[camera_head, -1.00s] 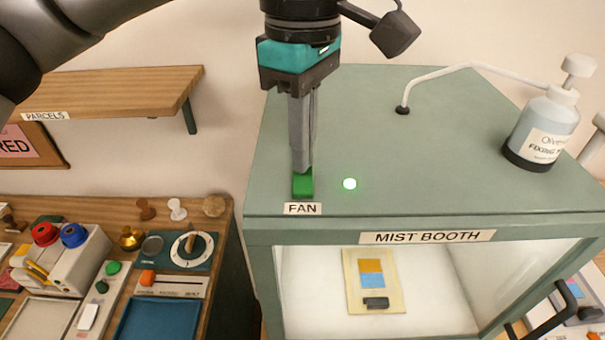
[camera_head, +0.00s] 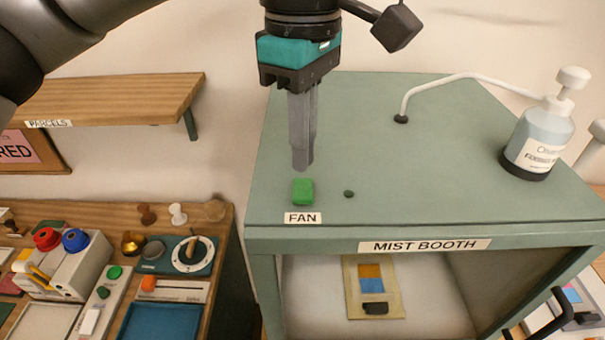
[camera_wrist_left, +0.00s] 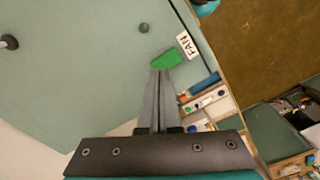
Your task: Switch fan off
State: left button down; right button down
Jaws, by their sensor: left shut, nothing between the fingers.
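The green fan switch (camera_head: 303,191) sits on top of the mist booth (camera_head: 380,150), behind its FAN label (camera_head: 303,218). The small indicator lamp (camera_head: 348,194) to the right of the switch is dark. My left gripper (camera_head: 302,168) is shut and empty, pointing down just above and behind the switch, with a small gap seen in the head view. In the left wrist view the fingertips (camera_wrist_left: 160,70) overlap the near side of the green switch (camera_wrist_left: 167,58), so contact cannot be told there. My right gripper is not in view.
A bottle (camera_head: 540,138) with a pump top stands at the right of the booth top, and a white tube (camera_head: 440,84) arches behind. A card (camera_head: 374,285) lies inside the dim booth. A wooden shelf (camera_head: 110,97) is at left, above a crowded bench.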

aim_at(303, 182)
pick_arm(q)
notch_tip(303, 182, up, 5)
jog(key=p, duration=0.2)
jog(key=shift+f+p, duration=0.2)
jog(key=shift+p, duration=0.15)
